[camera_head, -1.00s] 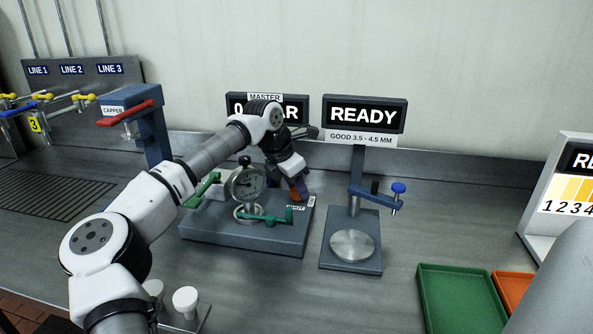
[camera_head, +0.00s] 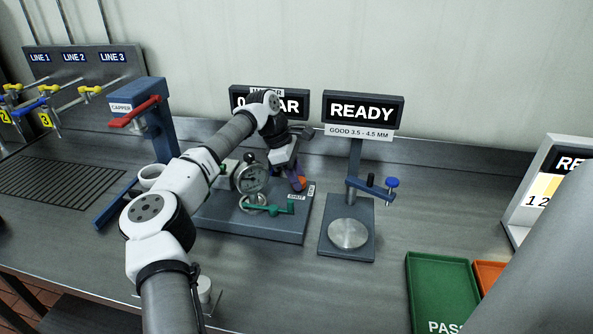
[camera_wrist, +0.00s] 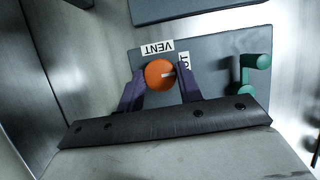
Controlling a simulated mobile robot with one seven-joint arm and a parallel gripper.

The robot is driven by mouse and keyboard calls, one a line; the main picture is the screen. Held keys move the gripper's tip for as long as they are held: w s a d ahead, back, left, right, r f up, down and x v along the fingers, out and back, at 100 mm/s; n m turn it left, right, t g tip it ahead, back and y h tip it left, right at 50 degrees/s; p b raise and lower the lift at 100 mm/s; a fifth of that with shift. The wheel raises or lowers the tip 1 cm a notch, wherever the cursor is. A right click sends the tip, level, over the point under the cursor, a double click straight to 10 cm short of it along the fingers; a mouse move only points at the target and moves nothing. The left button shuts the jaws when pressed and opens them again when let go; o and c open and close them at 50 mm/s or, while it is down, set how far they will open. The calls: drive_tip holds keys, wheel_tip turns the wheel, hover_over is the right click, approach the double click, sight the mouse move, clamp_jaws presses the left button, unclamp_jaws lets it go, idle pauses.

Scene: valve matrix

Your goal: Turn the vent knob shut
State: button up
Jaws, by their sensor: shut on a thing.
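The orange vent knob (camera_wrist: 159,74) sits on the grey gauge base next to a VENT label (camera_wrist: 158,48). A white pointer mark on it points right in the wrist view, toward a partly hidden label. My gripper (camera_wrist: 160,82) has its two purple fingers shut on the knob, one on each side. In the head view the knob (camera_head: 301,183) shows at the right rear of the gauge base (camera_head: 275,228), partly behind my gripper (camera_head: 297,182). A round dial gauge (camera_head: 251,178) stands on the same base.
A capper (camera_head: 148,115) stands left.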

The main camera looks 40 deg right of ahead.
idle(0.4)
drive_tip(key=o, duration=1)
drive_tip(key=b+v, duration=0.1)
drive_tip(key=v, duration=1.2)
drive_tip(key=shift+w+r, duration=0.15)
drive_tip(key=shift+r, duration=0.25)
